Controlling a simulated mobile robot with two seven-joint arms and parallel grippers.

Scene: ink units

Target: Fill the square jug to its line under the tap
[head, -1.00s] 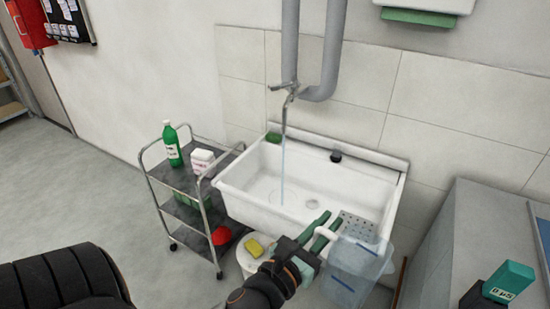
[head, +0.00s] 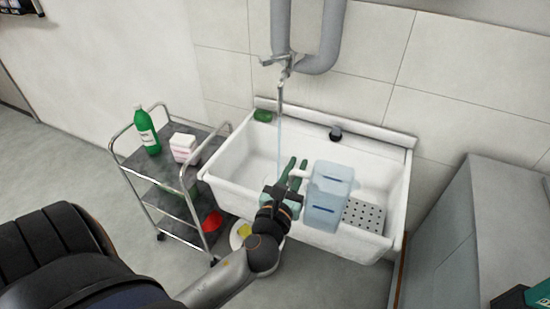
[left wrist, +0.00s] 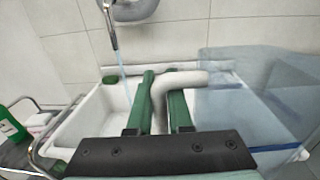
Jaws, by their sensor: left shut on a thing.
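The square jug (head: 328,197) is clear and pale blue, with blue marks on its sides and a white handle. It is upright over the front of the white sink (head: 225,187), right of the water stream. My left gripper (head: 295,172) is shut on the jug's handle; in the left wrist view its green fingers (left wrist: 160,100) are on either side of the handle (left wrist: 180,80). The tap (head: 281,85) runs a thin stream (head: 279,135) into the sink, apart from the jug. I see no clear water level in the jug (left wrist: 255,85). My right gripper is out of view.
A perforated drain plate (head: 364,216) lies at the sink's right. A trolley (head: 160,190) with a green bottle (head: 146,130) stands left. A grey cabinet (head: 450,230) stands right.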

